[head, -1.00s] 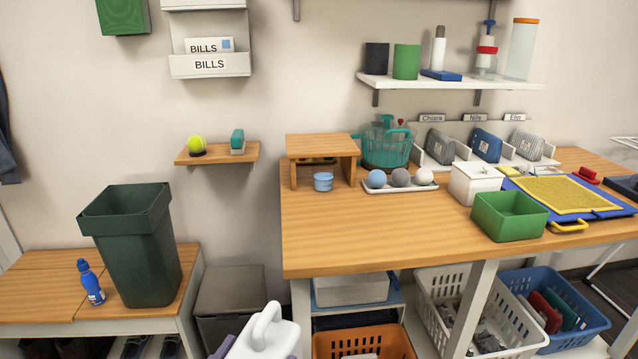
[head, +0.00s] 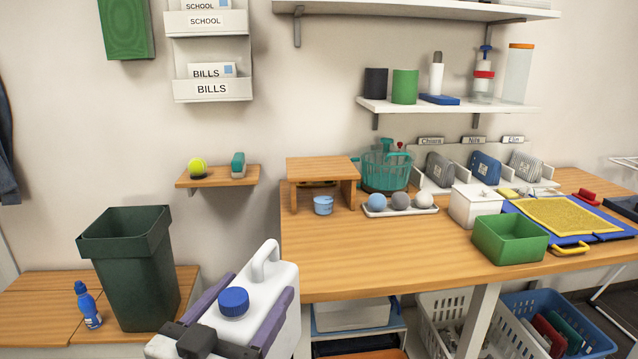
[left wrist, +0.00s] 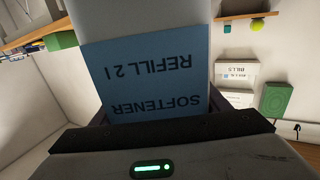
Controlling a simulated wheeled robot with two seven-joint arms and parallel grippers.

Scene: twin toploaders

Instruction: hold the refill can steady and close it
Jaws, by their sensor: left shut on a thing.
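The refill can (head: 278,285) is a white jug with a loop handle and a blue cap (head: 233,302) on its top. I cannot tell how tightly the cap sits. My left gripper (head: 262,286), with purple-grey fingers, is shut around the can's sides and holds it nearly upright, left of the workbench's front. In the left wrist view, the blue label (left wrist: 145,75) reads "SOFTENER REFILL 2 l" upside down, and the can hides most of the fingers. My right gripper is not in view.
A dark green bin (head: 128,270) and a blue bottle (head: 87,305) stand on the low bench at left. The workbench (head: 380,262) is right of the can, with its front left area clear. A green box (head: 510,240) and white box (head: 475,206) stand farther right.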

